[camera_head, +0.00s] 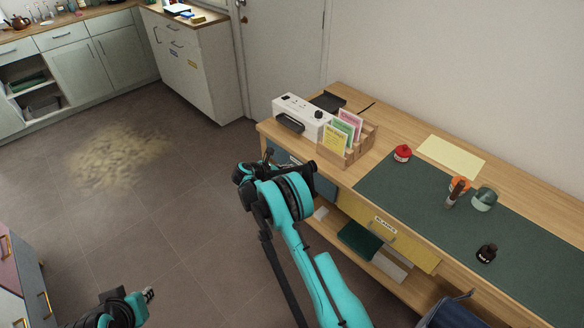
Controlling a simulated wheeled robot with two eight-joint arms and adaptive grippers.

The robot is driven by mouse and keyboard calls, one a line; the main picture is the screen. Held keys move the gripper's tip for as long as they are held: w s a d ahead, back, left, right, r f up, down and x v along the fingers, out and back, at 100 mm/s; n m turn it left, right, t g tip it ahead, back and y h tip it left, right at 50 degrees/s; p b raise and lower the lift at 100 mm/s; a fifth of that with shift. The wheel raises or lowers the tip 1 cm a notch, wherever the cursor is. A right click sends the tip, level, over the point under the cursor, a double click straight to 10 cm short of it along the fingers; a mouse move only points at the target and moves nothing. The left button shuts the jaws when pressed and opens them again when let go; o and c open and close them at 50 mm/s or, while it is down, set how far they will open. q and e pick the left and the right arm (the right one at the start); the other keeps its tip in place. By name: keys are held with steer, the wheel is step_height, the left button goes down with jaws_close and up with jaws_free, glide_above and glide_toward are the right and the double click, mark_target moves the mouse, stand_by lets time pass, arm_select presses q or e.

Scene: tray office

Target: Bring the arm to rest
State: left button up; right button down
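My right arm, teal and black, rises from the bottom middle of the head view and bends at a dark joint in front of the desk's left end. I cannot make out gripper fingers on it. Only a small teal and black part of my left arm shows at the bottom left edge.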

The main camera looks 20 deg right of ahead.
steer(key=p+v, duration=0.3)
steer(key=v, duration=0.7)
steer(key=shift+a+p, duration=0.35)
steer(key=shift+r, duration=0.1)
steer(key=s+a+r+m+y, duration=0.1)
steer(key=s+r+m+y, duration=0.3)
steer(key=s+r, duration=0.5)
steer(key=s+a+r+m+y, duration=0.1)
steer(key=s+r+m+y, duration=0.1)
steer(key=s+r+m, duration=0.65)
steer(key=s+a+r+m+t+y, duration=0.1)
steer(key=s+a+m+y, duration=0.1)
steer(key=s, duration=0.8)
steer(key=s+a+r+m+t+y, duration=0.1)
steer(key=s+a+m+y, duration=0.2)
steer(key=s+m, duration=0.4)
steer(key=s+a, duration=0.1)
steer(key=s, duration=0.2)
steer(key=shift+s+a+r+t, duration=0.2)
steer(key=shift+a+t, duration=0.2)
steer(key=shift+m, duration=0.25)
